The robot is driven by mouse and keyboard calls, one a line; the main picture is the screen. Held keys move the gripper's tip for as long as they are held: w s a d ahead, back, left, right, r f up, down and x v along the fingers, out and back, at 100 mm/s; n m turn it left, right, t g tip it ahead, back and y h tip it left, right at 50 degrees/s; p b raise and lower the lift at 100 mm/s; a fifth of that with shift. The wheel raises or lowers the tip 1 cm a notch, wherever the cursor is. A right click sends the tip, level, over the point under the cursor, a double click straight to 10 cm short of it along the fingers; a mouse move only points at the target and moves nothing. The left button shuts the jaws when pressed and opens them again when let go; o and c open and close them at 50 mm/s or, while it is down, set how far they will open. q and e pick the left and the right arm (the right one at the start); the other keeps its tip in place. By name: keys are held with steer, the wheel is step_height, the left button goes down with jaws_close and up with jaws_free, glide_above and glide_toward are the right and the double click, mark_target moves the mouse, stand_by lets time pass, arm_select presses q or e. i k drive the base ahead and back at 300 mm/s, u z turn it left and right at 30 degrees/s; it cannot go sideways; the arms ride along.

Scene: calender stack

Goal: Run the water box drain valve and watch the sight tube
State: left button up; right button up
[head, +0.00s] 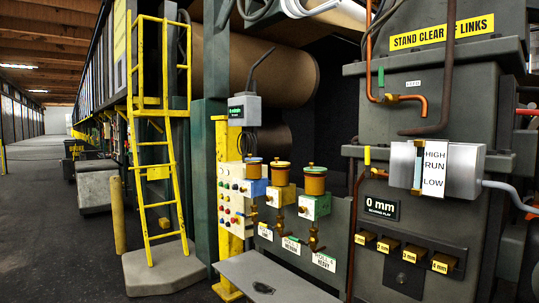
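A silver water box (464,170) is fixed to the front of the grey-green machine housing at the right. Its white plate reads HIGH, RUN and LOW. A narrow sight tube (418,168) stands upright along the plate's left edge; its water level is too small to read. A small brass valve with an upright yellow handle (367,156) sits left of the box. Another brass valve with an upright green handle (381,77) sits higher, on a copper pipe. I cannot tell which valve is the drain. Neither of my grippers is in view.
A grey shelf (262,277) juts out at the lower middle, below several brass oilers. A button panel (232,203) and a yellow ladder (153,150) stand left of it. A display (381,208) reads 0 mm.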

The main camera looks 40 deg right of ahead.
mark_target(368, 174)
steer(key=z, duration=0.05)
steer(key=i, duration=1.8)
steer(key=z, duration=1.65)
steer(key=i, duration=0.9)
steer(key=z, duration=0.9)
